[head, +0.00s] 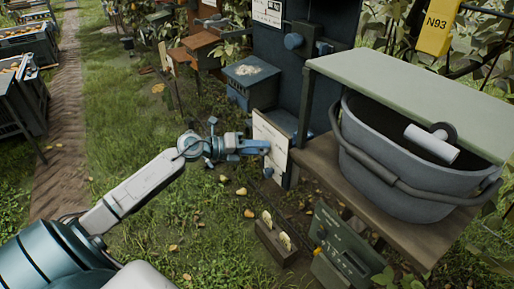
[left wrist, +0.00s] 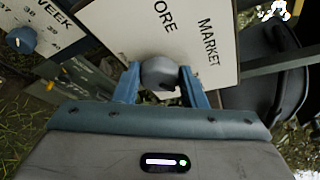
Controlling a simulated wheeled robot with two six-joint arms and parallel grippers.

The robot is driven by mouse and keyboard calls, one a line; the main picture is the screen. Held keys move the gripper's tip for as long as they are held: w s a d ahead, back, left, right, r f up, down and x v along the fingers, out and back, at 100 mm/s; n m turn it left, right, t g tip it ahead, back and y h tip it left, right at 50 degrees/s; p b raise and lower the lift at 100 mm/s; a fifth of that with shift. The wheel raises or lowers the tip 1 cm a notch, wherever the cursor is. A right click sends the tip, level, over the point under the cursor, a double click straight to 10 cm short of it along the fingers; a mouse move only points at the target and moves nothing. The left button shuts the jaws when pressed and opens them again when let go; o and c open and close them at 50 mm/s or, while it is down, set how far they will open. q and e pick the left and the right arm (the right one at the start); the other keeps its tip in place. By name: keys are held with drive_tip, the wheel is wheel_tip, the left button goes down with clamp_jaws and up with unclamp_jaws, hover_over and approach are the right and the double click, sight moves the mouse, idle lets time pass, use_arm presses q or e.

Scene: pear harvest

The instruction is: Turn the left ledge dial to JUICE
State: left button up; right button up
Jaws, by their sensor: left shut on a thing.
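The dial is a round grey knob (left wrist: 159,73) on a white face plate (left wrist: 120,25) in the left wrist view. The plate shows the words "MARKET" and a partly cut off "ORE"; the word JUICE cannot be seen. A dark mark shows on the knob's lower right. My left gripper (left wrist: 158,88) is shut on this knob, one blue finger on each side. In the head view my left gripper (head: 262,147) reaches the pale plate (head: 270,138) at the ledge's left end; the fingers hide the knob there. My right gripper is not in view.
A wooden ledge (head: 325,165) holds a grey bucket (head: 385,185) right of the gripper. A second dial (left wrist: 21,40) marked WEEK is at left in the wrist view. A wooden block (head: 278,247) with cut fruit stands on the grass below. Open grass lies left.

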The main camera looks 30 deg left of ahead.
use_arm(q)
drive_tip(key=o, duration=1)
drive_tip(key=shift+c, duration=0.2)
drive_tip(key=shift+s, duration=0.1)
drive_tip(key=p+v, duration=0.4)
drive_tip(key=v, duration=0.6)
drive_tip(key=shift+s+a, duration=0.25)
